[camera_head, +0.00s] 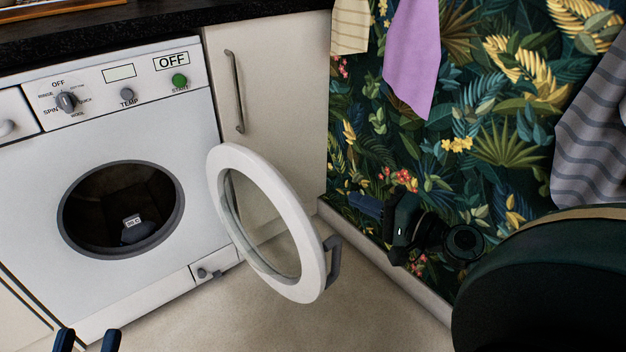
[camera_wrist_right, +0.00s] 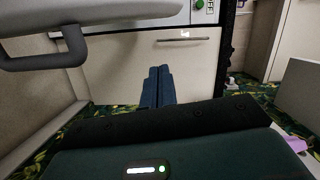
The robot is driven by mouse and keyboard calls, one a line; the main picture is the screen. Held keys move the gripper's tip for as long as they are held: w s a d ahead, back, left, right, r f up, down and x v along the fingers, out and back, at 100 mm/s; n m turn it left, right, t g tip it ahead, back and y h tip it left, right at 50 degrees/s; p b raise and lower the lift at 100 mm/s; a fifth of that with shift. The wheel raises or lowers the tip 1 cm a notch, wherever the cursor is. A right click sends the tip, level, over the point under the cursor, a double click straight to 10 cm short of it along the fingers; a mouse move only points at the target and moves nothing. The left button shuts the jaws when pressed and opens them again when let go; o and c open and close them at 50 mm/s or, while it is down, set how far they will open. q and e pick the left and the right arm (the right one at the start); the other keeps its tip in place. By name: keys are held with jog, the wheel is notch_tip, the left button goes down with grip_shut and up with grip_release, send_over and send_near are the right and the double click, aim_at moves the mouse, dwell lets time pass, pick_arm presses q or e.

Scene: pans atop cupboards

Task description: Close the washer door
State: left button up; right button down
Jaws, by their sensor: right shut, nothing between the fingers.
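The white washer (camera_head: 140,195) stands at the left with its round drum opening uncovered. Its round door (camera_head: 303,212), a white ring around clear glass, stands wide open to the right of the opening. A grey handle (camera_head: 333,262) is on the door's outer rim; a grey handle also shows at the upper left of the right wrist view (camera_wrist_right: 75,45). My right gripper (camera_head: 358,204) is shut and empty, to the right of the door and apart from it. Its closed blue fingers show in the right wrist view (camera_wrist_right: 158,88). My left gripper (camera_head: 87,340) is open at the bottom left, its lower part cut off.
A cream cupboard (camera_head: 263,95) stands right of the washer under a dark worktop (camera_head: 160,22). The leaf-patterned wall (camera_head: 480,130) lies close behind my right gripper, with a purple cloth (camera_head: 412,50) hanging on it. The floor (camera_head: 240,320) before the washer is clear.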

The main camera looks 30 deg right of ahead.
jog(key=w+a+p, duration=0.1)
jog(key=w+a, duration=0.5)
jog(key=w, duration=0.3)
jog(key=shift+w+a+f, duration=0.2)
dwell(0.5)
